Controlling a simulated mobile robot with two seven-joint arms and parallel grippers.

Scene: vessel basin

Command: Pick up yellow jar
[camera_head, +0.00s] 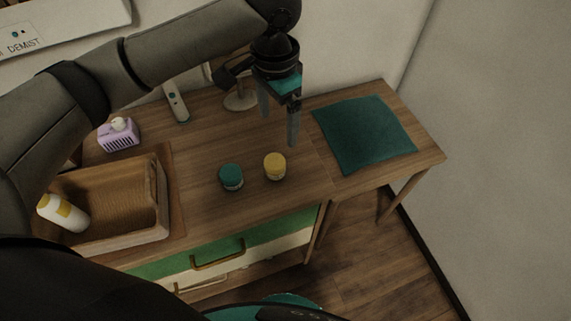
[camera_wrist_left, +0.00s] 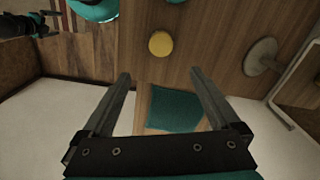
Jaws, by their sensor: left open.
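A small jar with a yellow lid (camera_head: 274,166) stands upright on the wooden table top, right of a similar jar with a teal lid (camera_head: 231,177). In the left wrist view the yellow jar (camera_wrist_left: 160,43) shows from above, beyond the fingertips and roughly centred between them. My left gripper (camera_head: 279,124) points down above the table, behind and above the yellow jar. It is open and empty, its two fingers (camera_wrist_left: 158,75) apart and touching nothing.
A teal cloth (camera_head: 364,134) lies on the table at the right. A wooden basin (camera_head: 150,236) with a white bottle (camera_head: 62,212) is at the left, with a purple dispenser (camera_head: 119,135) behind it. A round-based stand (camera_head: 240,100) is near the wall. The table around the jars is clear.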

